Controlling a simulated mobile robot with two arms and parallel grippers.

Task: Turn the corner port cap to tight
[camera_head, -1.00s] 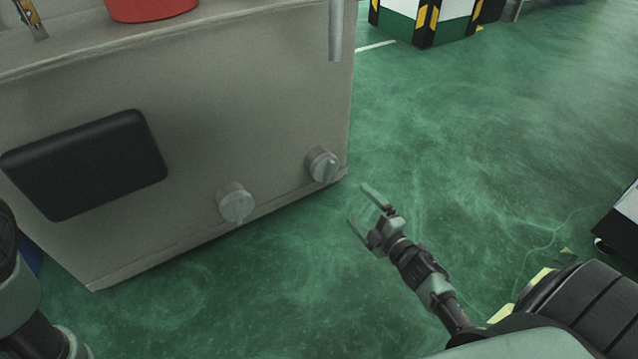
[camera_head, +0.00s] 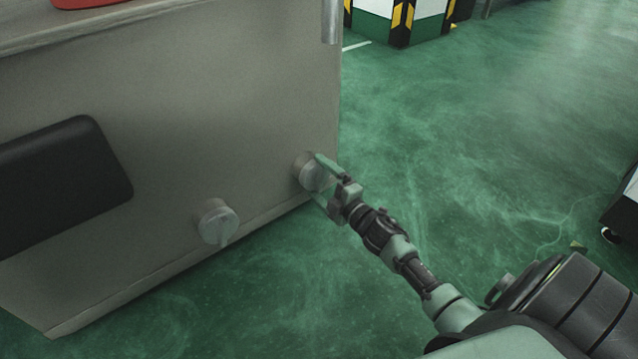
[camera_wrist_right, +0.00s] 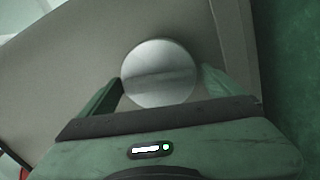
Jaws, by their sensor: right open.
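The corner port cap (camera_head: 304,170) is a round grey knob low on the cabinet's front face, close to its right edge. In the right wrist view the cap (camera_wrist_right: 160,72) shows face on, with a raised bar running nearly level across it. My right gripper (camera_head: 323,178) is open at the cap, partly covering it in the head view. In the wrist view its two fingers stand on either side of the cap, with a small gap at the right finger; whether the left finger touches cannot be told. My left gripper is not in view.
A second similar cap (camera_head: 218,222) sits to the left on the same grey cabinet (camera_head: 200,120). A black padded panel (camera_head: 70,180) is further left. A striped pillar base (camera_head: 400,22) stands at the back. Green floor to the right is mostly clear.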

